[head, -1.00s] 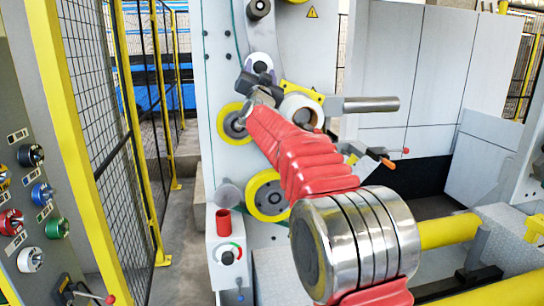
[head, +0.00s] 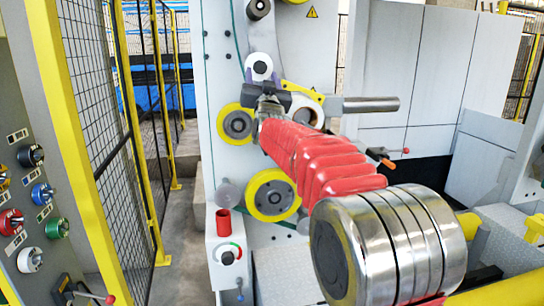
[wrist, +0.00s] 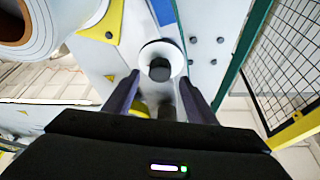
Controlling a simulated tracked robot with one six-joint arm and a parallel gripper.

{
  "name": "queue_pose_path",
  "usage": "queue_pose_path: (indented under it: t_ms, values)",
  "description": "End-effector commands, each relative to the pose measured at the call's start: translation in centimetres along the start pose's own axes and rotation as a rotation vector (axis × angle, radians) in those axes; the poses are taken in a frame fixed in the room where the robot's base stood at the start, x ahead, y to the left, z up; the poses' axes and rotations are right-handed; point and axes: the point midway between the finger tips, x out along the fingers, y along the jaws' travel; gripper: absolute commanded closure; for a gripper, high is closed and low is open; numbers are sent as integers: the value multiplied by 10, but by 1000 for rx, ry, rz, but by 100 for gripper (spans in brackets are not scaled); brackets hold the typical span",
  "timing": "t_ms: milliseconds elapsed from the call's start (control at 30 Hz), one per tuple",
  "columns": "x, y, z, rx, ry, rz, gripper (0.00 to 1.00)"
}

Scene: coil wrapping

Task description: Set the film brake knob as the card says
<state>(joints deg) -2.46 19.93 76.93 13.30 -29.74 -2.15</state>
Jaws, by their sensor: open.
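A white round disc with a dark knob (head: 260,67) at its centre is on the pale machine panel in the head view. In the wrist view this dark knob (wrist: 160,69) lies ahead, between my two finger ends. My gripper (wrist: 160,88) is open and empty, its dark fingers spread to either side of the disc. In the head view my gripper (head: 267,88) is just below the disc; whether it touches is unclear. I cannot read any card or the knob's setting.
A box with a black knob (head: 228,257) and a red-green scale stands lower left. Yellow-rimmed rollers (head: 271,196), a film roll (head: 303,112) and a grey bar (head: 365,104) are near my arm. A mesh fence (head: 100,130) stands left.

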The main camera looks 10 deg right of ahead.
Motion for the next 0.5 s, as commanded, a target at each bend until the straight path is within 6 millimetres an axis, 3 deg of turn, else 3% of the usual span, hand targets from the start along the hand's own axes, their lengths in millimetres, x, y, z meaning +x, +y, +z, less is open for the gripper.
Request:
queue_pose_path:
  t_ms: [500]
  values:
    - [-58,0,0,0,-1,0,49]
